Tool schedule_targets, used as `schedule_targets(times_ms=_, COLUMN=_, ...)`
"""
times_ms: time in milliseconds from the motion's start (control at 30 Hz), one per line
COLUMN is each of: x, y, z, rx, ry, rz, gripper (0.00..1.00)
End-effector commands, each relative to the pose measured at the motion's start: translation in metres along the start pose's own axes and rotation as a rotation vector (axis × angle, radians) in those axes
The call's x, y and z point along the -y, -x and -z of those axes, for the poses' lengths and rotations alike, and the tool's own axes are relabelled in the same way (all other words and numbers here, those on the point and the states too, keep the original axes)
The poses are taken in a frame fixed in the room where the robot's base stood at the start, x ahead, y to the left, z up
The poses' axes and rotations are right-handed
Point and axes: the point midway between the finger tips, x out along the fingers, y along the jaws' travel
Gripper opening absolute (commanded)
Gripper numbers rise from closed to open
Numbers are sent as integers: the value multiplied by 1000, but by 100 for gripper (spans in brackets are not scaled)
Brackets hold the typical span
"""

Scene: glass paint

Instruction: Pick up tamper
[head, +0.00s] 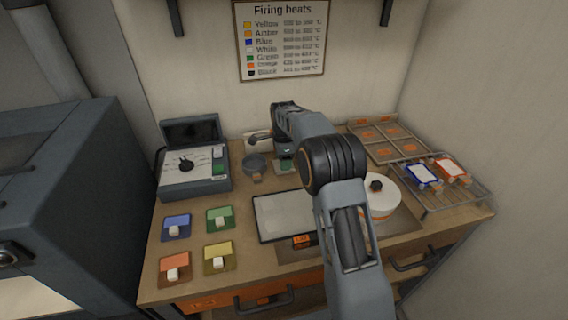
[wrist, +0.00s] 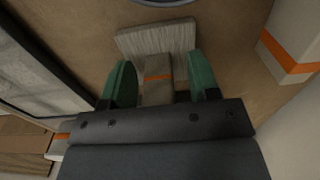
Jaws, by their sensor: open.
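In the wrist view, a grey-brown wooden piece, which looks like the tamper (wrist: 156,91), has an orange band across it and a wider block at its far end. My gripper (wrist: 160,66) is open, with one green finger on each side of the narrow banded part. I cannot tell whether either finger touches it. In the head view my gripper (head: 286,164) is low over the back middle of the bench, right of a small grey bowl (head: 255,161). I cannot make out the tamper clearly there, behind the fingers and arm.
A white lidded pot (head: 380,200) stands right of my arm, near a wire rack (head: 445,195). A control box (head: 193,165) and colour swatches (head: 220,218) are at left. A white, orange-banded object (wrist: 290,45) is close at right in the wrist view.

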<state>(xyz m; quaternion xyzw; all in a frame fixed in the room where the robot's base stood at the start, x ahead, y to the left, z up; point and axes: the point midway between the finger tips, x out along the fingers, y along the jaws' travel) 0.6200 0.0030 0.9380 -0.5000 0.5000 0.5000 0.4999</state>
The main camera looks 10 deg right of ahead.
Motion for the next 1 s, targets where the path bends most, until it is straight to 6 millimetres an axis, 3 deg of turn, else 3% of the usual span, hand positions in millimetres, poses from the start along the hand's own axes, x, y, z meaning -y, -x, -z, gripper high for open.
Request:
schedule_targets(times_ms=67, x=0, y=0, z=0, rx=0, ry=0, rz=0, gripper=55)
schedule_targets(times_ms=633, x=0, y=1, z=0, rx=0, ry=0, rz=0, gripper=1)
schedule_targets(times_ms=1000, x=0, y=5, z=0, rx=0, ry=0, rz=2, gripper=0)
